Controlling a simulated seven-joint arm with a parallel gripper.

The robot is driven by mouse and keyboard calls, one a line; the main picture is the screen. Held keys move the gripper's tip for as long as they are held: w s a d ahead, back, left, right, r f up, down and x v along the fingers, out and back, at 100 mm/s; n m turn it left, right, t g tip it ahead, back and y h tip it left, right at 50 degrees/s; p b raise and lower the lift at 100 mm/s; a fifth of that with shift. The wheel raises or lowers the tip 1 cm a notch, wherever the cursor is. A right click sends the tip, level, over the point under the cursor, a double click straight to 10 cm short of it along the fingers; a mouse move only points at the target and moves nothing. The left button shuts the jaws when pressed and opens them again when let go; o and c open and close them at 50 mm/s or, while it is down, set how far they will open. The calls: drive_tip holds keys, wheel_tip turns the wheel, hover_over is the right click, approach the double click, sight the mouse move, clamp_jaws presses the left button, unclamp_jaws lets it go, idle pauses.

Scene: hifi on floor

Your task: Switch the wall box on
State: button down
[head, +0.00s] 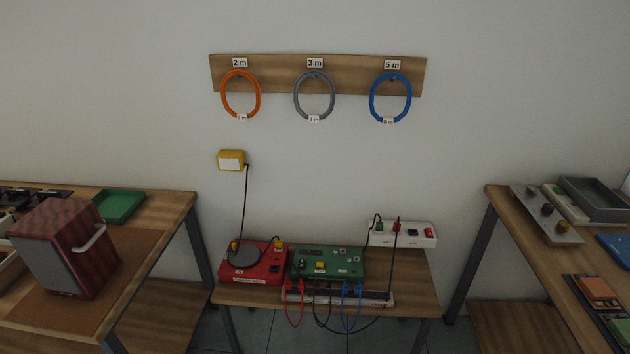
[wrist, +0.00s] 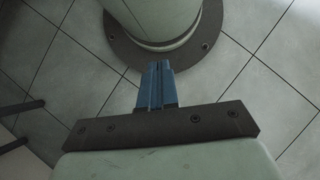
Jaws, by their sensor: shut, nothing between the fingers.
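The wall box (head: 231,160) is a small yellow box with a pale front plate, fixed to the wall left of centre in the head view. A black cable (head: 245,205) hangs from its lower right side to the bench. The pale front is too small to tell which way any switch on it stands. My gripper (wrist: 157,68) shows only in the wrist view, with its blue fingers shut together and empty. It is above the tiled floor beside my own base. The wall box is out of the wrist view.
A low bench (head: 411,283) below holds a red unit (head: 265,272), a green unit (head: 345,262), a power strip (head: 350,298) and a white socket box (head: 410,235). Coiled cables hang on a wooden rail (head: 275,72) above. Side tables stand left (head: 165,205) and right (head: 510,215).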

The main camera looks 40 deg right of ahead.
drive_tip(key=shift+d, duration=0.1)
drive_tip(key=w+d+r+m+t, duration=0.2)
drive_tip(key=w+d+r+m, duration=0.3)
drive_tip(key=d, duration=0.7)
drive_tip(key=w+d+r+m+t+y, duration=0.1)
drive_tip(key=w+d+r+t, duration=0.1)
drive_tip(key=w+d, duration=0.7)
drive_tip(key=w+d+r+m+t, duration=0.2)
drive_tip(key=w+d+r+m, duration=0.15)
drive_tip(key=d, duration=1.05)
drive_tip(key=shift+m+t+h, duration=0.6)
drive_tip(key=shift+m+h, duration=0.1)
drive_tip(key=shift+m, duration=0.15)
drive_tip(key=d+r, duration=0.3)
drive_tip(key=d, duration=0.3)
drive_tip(key=d+r, duration=0.3)
drive_tip(key=d, duration=0.4)
drive_tip(key=d+r, duration=0.3)
drive_tip(key=d, duration=0.3)
drive_tip(key=shift+d+r, duration=0.25)
drive_tip(key=d+r+m, duration=0.8)
drive_tip(key=d+r, duration=0.2)
drive_tip(key=d, duration=0.4)
drive_tip(key=d+r+m+t+h, duration=0.1)
drive_tip(key=d+r+m, duration=0.6)
drive_tip(key=d+r, duration=0.4)
drive_tip(key=d, duration=0.4)
drive_tip(key=shift+w+d+r+m, duration=0.25)
drive_tip(key=shift+d+m, duration=0.05)
drive_tip(key=shift+m, duration=0.1)
